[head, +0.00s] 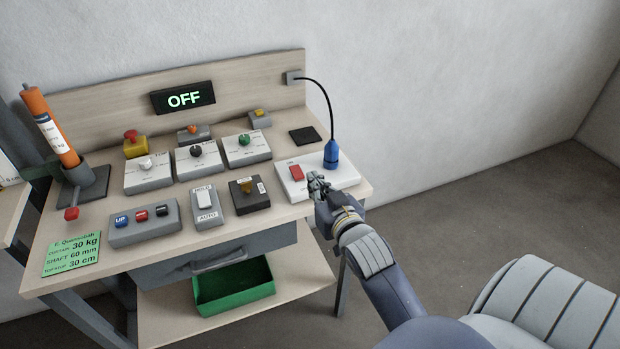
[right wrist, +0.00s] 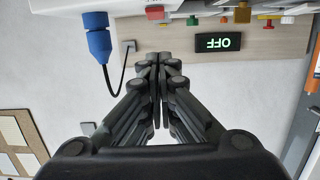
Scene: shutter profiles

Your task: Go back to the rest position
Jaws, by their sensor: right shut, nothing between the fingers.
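My right gripper (head: 318,184) is shut and empty. In the head view it is at the front right of the workbench, over or beside the white box (head: 342,174) that carries a red switch (head: 296,172) and a blue plug (head: 331,154). I cannot tell whether it touches the box. In the right wrist view the closed fingers (right wrist: 159,62) point toward the bench, with the blue plug (right wrist: 98,42) on the left and the red switch (right wrist: 155,12) beyond the tips. My left gripper is not in view.
Control boxes with knobs (head: 196,158), a button panel (head: 144,223) and an orange cylinder (head: 48,125) in a stand crowd the bench. A display (head: 183,98) reads OFF. A green bin (head: 234,290) sits on the lower shelf. The floor (head: 480,205) at right is clear.

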